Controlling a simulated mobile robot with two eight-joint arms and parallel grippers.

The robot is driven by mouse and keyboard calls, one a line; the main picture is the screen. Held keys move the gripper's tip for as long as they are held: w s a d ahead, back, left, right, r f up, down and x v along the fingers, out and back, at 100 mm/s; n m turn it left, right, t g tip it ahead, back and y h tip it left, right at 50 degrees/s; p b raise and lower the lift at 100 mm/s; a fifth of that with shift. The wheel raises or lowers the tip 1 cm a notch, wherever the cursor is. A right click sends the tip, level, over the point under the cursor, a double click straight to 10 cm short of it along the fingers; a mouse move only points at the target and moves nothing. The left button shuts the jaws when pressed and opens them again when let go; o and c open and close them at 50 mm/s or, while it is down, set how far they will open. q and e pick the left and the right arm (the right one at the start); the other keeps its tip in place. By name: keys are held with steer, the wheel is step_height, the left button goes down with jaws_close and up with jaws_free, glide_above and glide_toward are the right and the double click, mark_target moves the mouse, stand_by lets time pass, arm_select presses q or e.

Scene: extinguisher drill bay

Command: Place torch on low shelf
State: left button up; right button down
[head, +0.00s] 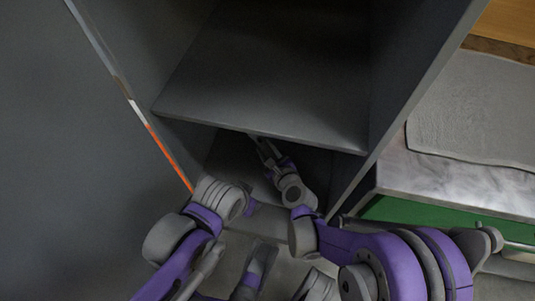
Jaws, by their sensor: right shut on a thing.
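A dark grey cabinet shows in the head view, with a wide shelf board (270,85) across it and a lower compartment (228,160) opening beneath that board. My right gripper (262,145) reaches into this lower compartment, just under the board's front edge. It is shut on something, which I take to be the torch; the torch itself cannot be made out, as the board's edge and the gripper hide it. My left arm is bent at the lower left, in front of the cabinet, and the state of its gripper cannot be made out.
The cabinet's right side wall (415,95) stands close to my right arm. A grey-topped bench (455,180) with a green front (430,215) is at the right, with a grey mat (475,105) on it. An orange and white strip (165,150) runs along the cabinet's left edge.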

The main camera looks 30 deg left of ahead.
steer(key=shift+f+b, duration=0.5)
steer(key=shift+f, duration=1.2)
steer(key=shift+f, duration=0.15)
steer(key=c, duration=0.6)
jaws_free()
steer(key=shift+o, duration=0.2)
steer(key=shift+s+d+r, duration=0.1)
steer(key=shift+r, duration=0.2)
steer(key=p+v, duration=0.1)
steer(key=v, duration=1)
steer(key=shift+s+d+p, duration=0.2)
steer(key=shift+d+p, duration=0.05)
steer(key=shift+p, duration=0.1)
